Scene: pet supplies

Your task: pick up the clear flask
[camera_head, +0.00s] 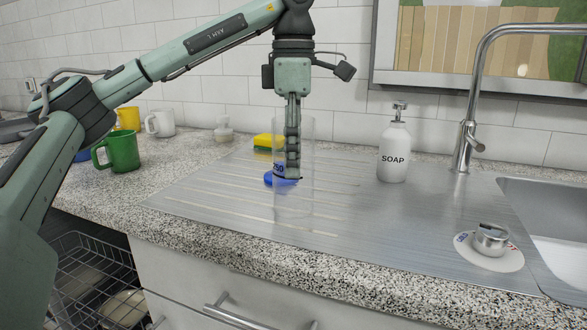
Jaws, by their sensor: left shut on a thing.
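The clear flask (307,200) is a see-through upright cylinder over the ribbed steel drainboard, and its outline is faint. My left gripper (293,172) reaches down from above and is shut on the flask, with its fingers covering part of it. I cannot tell whether the flask's bottom touches the drainboard. A blue item (275,180) shows at the fingertips; I cannot tell whether it lies behind the flask. My right gripper is not in view.
A white soap bottle (394,150) stands right of the flask, before the tap (464,140) and sink (560,215). A yellow-green sponge (263,142) lies behind. Green (123,151), yellow (128,117) and white (160,122) mugs stand left. The front drainboard is clear.

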